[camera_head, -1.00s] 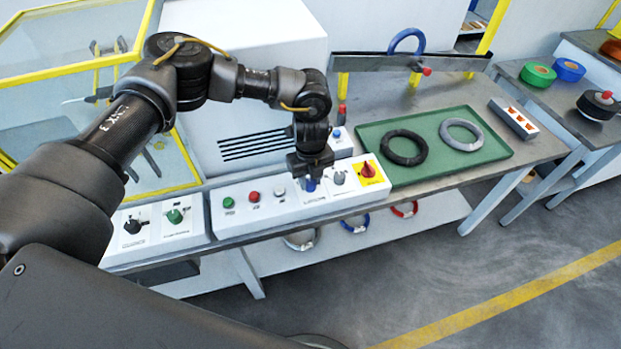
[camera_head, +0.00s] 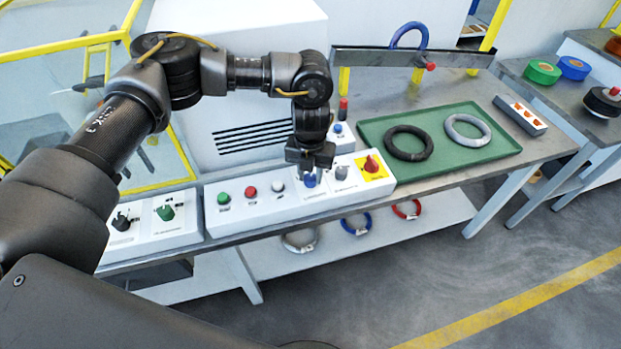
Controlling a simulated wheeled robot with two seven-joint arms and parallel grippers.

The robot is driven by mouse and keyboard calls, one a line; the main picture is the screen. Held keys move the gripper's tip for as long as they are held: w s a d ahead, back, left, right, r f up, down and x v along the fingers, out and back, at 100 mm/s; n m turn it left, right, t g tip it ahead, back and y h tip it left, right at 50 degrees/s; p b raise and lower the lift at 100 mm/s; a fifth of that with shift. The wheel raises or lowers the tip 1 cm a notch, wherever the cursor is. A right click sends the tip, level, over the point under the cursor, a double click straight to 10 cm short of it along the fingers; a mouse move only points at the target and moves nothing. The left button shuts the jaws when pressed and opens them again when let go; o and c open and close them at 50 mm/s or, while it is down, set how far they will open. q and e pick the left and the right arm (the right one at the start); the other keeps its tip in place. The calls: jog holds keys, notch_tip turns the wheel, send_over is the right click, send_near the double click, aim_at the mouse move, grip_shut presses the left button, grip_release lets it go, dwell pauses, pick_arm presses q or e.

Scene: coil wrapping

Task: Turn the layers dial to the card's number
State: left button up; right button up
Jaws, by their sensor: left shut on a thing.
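A white control panel (camera_head: 239,218) runs along the front edge of the bench. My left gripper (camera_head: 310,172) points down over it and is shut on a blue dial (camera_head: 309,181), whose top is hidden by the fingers. A grey dial (camera_head: 341,173) stands just right of the gripper. Green (camera_head: 223,196), red (camera_head: 251,191) and white (camera_head: 278,186) buttons are to its left. The panel labels are too small to read. I cannot make out a card with a number. My right gripper is not in view.
A red switch on a yellow plate (camera_head: 375,175) sits at the panel's right end. A second panel with a black knob (camera_head: 121,222) and a green knob (camera_head: 165,211) is at the left. A green tray (camera_head: 468,169) holds a black coil (camera_head: 409,143) and a grey coil (camera_head: 467,132).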

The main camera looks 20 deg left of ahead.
pick_arm(q)
jog(key=m+b, duration=0.2)
jog(key=m, duration=0.2)
jog(key=shift+r+m+b, duration=0.1)
jog(key=shift+m+b, duration=0.25)
jog(key=shift+m, duration=0.05)
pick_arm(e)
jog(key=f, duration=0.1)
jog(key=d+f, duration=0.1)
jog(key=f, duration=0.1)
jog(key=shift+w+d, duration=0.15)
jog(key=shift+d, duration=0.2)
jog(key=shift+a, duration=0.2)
pick_arm(q)
jog(key=o, duration=1)
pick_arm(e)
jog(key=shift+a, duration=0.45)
